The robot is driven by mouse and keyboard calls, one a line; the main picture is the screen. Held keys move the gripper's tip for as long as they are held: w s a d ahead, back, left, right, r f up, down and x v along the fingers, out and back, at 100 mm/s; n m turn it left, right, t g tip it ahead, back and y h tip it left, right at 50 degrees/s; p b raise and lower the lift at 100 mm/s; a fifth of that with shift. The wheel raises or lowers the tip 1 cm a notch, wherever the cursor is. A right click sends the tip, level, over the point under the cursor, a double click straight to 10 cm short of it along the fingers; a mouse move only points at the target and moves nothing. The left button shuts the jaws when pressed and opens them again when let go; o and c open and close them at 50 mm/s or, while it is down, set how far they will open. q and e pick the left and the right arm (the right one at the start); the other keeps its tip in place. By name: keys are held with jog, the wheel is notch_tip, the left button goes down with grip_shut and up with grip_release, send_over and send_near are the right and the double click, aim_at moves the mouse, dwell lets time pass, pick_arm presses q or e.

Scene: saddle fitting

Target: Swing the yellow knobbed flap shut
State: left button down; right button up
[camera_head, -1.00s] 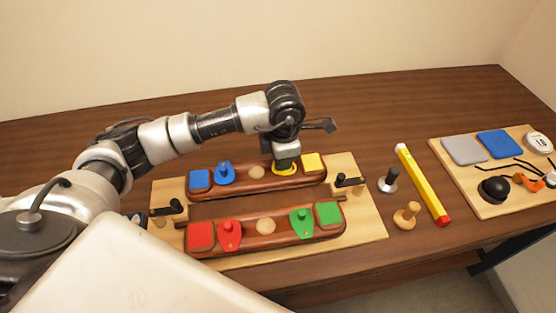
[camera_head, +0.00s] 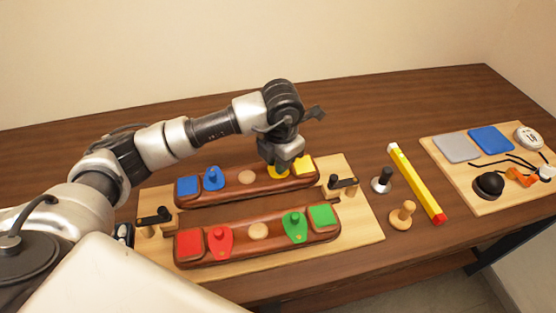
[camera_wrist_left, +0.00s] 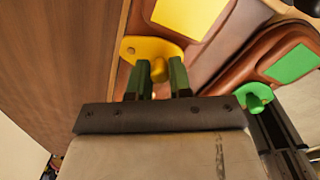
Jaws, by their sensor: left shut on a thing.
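The yellow flap (camera_head: 277,174) lies on the far wooden bar, beside a yellow square (camera_head: 303,166). It also shows in the left wrist view (camera_wrist_left: 137,47), with its round knob (camera_wrist_left: 160,73) between the green fingertips. My left gripper (camera_head: 280,163) points down over the flap and is shut on this knob; it also shows in the left wrist view (camera_wrist_left: 162,82). The gripper hides part of the flap in the head view, and I cannot tell whether any opening beneath is fully covered. My right gripper is not in view.
The far bar (camera_head: 228,187) also carries a blue flap (camera_head: 213,180). The near bar (camera_head: 262,245) carries red (camera_head: 219,244) and green (camera_head: 294,228) flaps. Black handles (camera_head: 342,183) stand at the board's ends.

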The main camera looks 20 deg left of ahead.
pick_arm(q)
jog(key=shift+w+r, duration=0.1)
jog(key=c, duration=1)
grip_release()
jog(key=shift+c, duration=0.2)
notch_tip(320, 180, up, 11)
jog(key=b, duration=0.1)
jog(key=shift+d, duration=0.25)
